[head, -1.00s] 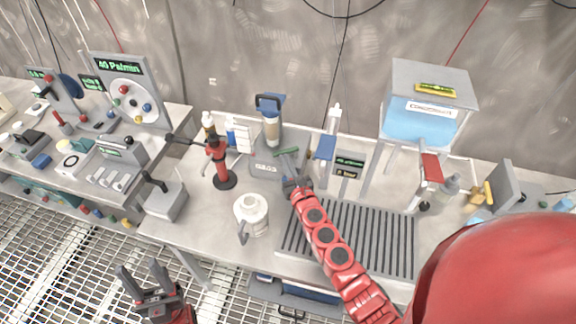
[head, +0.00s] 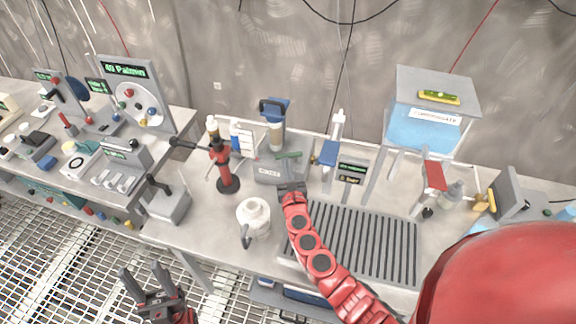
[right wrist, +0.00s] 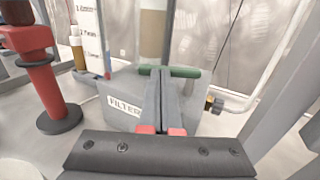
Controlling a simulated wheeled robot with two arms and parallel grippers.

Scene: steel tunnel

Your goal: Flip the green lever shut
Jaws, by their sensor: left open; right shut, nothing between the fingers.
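The green lever (head: 289,154) shows as a short green bar at the top of a grey box (head: 268,173) at the back middle of the table. In the right wrist view the green bar (right wrist: 185,72) lies crosswise above the box (right wrist: 120,88), which is labelled FILTER. My right gripper (head: 290,184) is shut and empty in front of the box. In the right wrist view its fingers (right wrist: 160,75) reach up to the bar and cover part of it; I cannot tell whether they touch. My left gripper (head: 143,275) is open and empty, low over the floor grating.
A red stand (head: 226,170) and a white jug (head: 254,216) are left of the box. A clear cylinder with a blue top (head: 274,108) rises behind it. A blue-handled post (head: 329,152) stands close on the right. A slotted grate (head: 355,240) lies in front.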

